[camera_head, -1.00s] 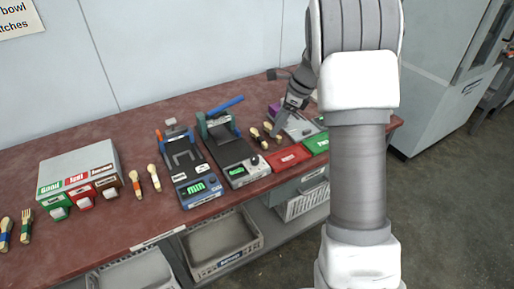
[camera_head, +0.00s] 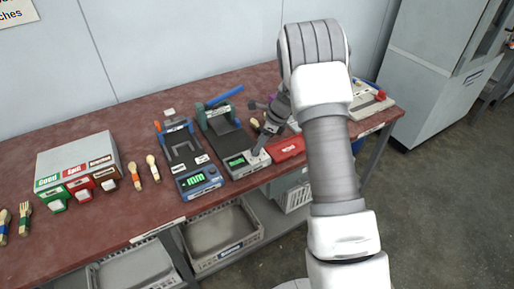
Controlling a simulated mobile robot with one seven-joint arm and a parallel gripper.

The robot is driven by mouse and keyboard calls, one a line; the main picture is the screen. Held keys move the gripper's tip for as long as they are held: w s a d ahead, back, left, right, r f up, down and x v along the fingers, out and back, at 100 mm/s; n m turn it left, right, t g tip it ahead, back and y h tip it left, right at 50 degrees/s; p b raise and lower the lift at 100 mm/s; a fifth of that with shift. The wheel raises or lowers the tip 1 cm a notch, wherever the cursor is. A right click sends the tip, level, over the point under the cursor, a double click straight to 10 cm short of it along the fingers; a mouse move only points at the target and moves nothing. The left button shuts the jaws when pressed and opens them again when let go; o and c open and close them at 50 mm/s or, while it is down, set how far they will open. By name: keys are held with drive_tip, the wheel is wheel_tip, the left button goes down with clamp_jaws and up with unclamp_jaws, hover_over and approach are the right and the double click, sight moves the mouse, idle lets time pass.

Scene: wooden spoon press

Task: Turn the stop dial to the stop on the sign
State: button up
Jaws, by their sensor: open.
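The press with a blue lever (camera_head: 225,96) and a green display (camera_head: 236,163) stands near the table's front edge. The right part of its front panel (camera_head: 257,161) carries the small pale stop dial, now largely hidden by my gripper. My gripper (camera_head: 258,149) is open and points down at that panel. I cannot tell whether its fingers touch the dial or stand around it. The sign (camera_head: 17,12) on the wall at top left is cut off by the picture edge. Only the ends of its words show, so the stop cannot be read.
A second device (camera_head: 198,182) with a green display stands close on the left. A red tray (camera_head: 287,148) lies right of the press. A grey sorting box (camera_head: 76,163) and several wooden spoons and forks lie at left. Bins (camera_head: 222,240) sit under the table (camera_head: 120,228).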

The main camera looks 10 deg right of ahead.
drive_tip(key=shift+x, duration=1.25)
clamp_jaws()
